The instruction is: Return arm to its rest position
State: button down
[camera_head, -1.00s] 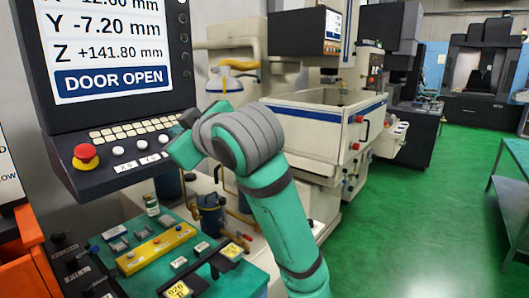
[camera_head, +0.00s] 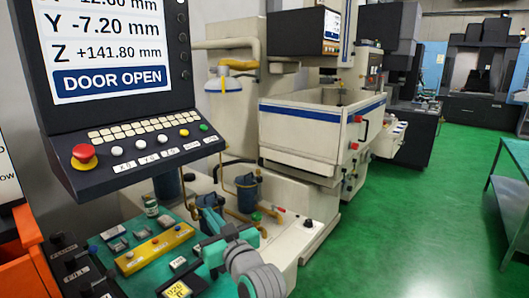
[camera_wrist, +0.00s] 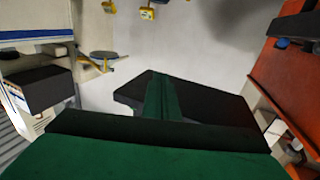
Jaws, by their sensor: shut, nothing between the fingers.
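My arm shows teal and grey at the bottom middle of the head view. My gripper (camera_head: 230,237), with dark fingers, is low beside the right edge of the teal work surface (camera_head: 207,287). It is shut and empty. The arm's lower links are out of the picture. In the wrist view, dark and green shapes fill the lower middle; I cannot make out the fingers clearly there.
The control console (camera_head: 130,150) hangs at the left, its screen reading DOOR OPEN. A yellow bar (camera_head: 155,248) and small tools lie on the work surface. A white machine tank (camera_head: 310,135) stands behind. Green floor (camera_head: 420,220) is clear at right; a table (camera_head: 512,200) stands beyond.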

jog(key=s+d+f+m+t+h, duration=0.1)
jog(key=s+d+f+m+h, duration=0.15)
jog(key=s+f, duration=0.55)
jog(key=s+d+f+m+h, duration=0.2)
jog(key=s+d+f+m, duration=0.15)
jog(key=f, duration=0.85)
jog(key=s+d+f+m+t+h, duration=0.1)
jog(key=s+d+f+m+h, duration=0.15)
jog(key=s+f, duration=0.55)
jog(key=s+d+f+g+h, duration=0.15)
jog(key=s+f, duration=0.25)
jog(key=s, duration=0.4)
jog(key=s+d+f+h, duration=0.1)
jog(key=s+d+f, duration=0.1)
jog(key=s+f, duration=0.45)
jog(key=s+d+r+n, duration=0.1)
jog(key=s+r, duration=0.1)
jog(key=s, duration=0.5)
jog(key=s+d+r, duration=0.1)
jog(key=s, duration=0.7)
jog(key=shift+s+r+n, duration=0.25)
jog(key=shift+r+n, duration=0.1)
jog(key=shift+r, duration=0.05)
jog(key=shift+w+h, duration=0.1)
jog(key=shift+h, duration=0.15)
